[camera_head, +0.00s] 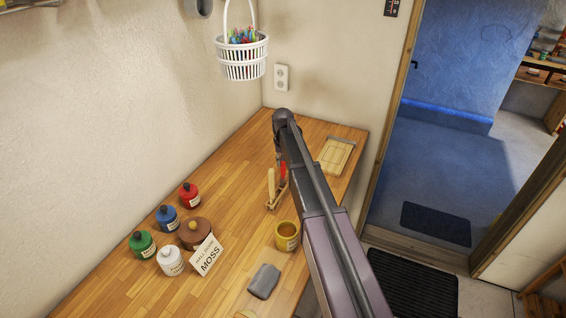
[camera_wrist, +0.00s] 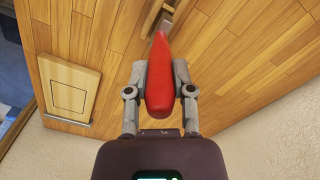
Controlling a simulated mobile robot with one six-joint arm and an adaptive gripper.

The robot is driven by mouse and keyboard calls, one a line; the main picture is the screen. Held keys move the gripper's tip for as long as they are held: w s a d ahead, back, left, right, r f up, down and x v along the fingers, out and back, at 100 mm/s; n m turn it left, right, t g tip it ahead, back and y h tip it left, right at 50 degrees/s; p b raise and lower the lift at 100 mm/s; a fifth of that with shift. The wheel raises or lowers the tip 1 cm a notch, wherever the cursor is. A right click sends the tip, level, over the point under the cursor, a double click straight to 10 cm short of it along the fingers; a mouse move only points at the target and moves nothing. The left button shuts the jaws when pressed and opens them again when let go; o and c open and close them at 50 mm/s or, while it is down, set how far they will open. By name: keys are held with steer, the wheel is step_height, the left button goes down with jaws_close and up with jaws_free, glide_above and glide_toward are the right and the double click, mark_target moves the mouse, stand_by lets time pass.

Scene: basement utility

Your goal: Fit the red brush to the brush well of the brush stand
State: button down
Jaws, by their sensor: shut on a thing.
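The red brush (camera_wrist: 158,85) is between the two grey fingers of my gripper (camera_wrist: 160,76) in the wrist view, and the gripper is shut on it. The brush's narrow grey end points toward the top of that view, at the wooden brush stand (camera_wrist: 151,12). In the head view the red brush (camera_head: 283,170) shows beside my arm, above or at the brush stand (camera_head: 270,204). A pale upright piece stands at the stand's left. My arm hides part of the stand, and I cannot tell whether the brush touches the well.
On the wooden table (camera_head: 235,160) are several paint bottles (camera_head: 168,219), a brown pot (camera_head: 195,234), a MOSS card (camera_head: 207,255), a yellow cup (camera_head: 287,236), a grey cloth (camera_head: 264,281) and a wooden tray (camera_head: 337,155). A white basket (camera_head: 242,58) hangs above.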

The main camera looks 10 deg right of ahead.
steer(key=shift+f, duration=0.25)
steer(key=shift+c, duration=2)
jaws_free()
steer(key=shift+r, duration=0.2)
step_height(320, 180, up, 9)
steer(key=p, duration=0.9)
steer(key=shift+r, duration=0.2)
steer(key=shift+s, duration=0.15)
